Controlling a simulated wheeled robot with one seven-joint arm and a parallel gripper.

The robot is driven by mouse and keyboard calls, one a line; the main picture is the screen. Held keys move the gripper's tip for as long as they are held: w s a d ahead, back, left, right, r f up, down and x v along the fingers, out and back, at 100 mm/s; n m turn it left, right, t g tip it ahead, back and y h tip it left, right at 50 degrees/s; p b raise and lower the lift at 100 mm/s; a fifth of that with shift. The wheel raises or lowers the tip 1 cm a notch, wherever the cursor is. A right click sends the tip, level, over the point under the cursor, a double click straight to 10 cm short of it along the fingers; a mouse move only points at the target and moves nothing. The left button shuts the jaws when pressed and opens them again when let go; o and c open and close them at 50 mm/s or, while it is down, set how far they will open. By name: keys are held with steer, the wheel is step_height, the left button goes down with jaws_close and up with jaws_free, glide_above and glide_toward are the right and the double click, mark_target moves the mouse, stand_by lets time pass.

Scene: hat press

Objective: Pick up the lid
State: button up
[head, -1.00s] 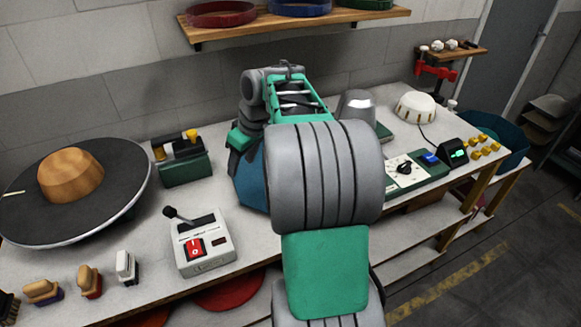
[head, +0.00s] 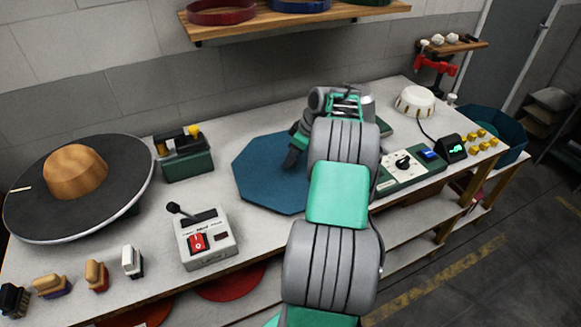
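A round white cap with small yellowish marks (head: 416,101), which looks like the lid, sits at the back right of the bench with a dark cord running from it. A silver dome (head: 367,105) on a green base (head: 384,129) stands left of it, mostly hidden behind my arm. My gripper (head: 293,158) points down over the blue octagonal mat (head: 262,184), left of the dome and well apart from the white cap. Only a dark finger part shows; my arm hides the rest, so its opening cannot be told. I see nothing held.
A control box with a dial (head: 404,164) and a small display (head: 452,149) lie at the right front. A lever box (head: 206,239), a black-brimmed hat form (head: 115,205), a green toolbox (head: 184,158) and several brushes stand left. A wooden shelf (head: 290,27) hangs above.

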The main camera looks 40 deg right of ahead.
jaws_close()
stand_by(0.5)
stand_by(0.8)
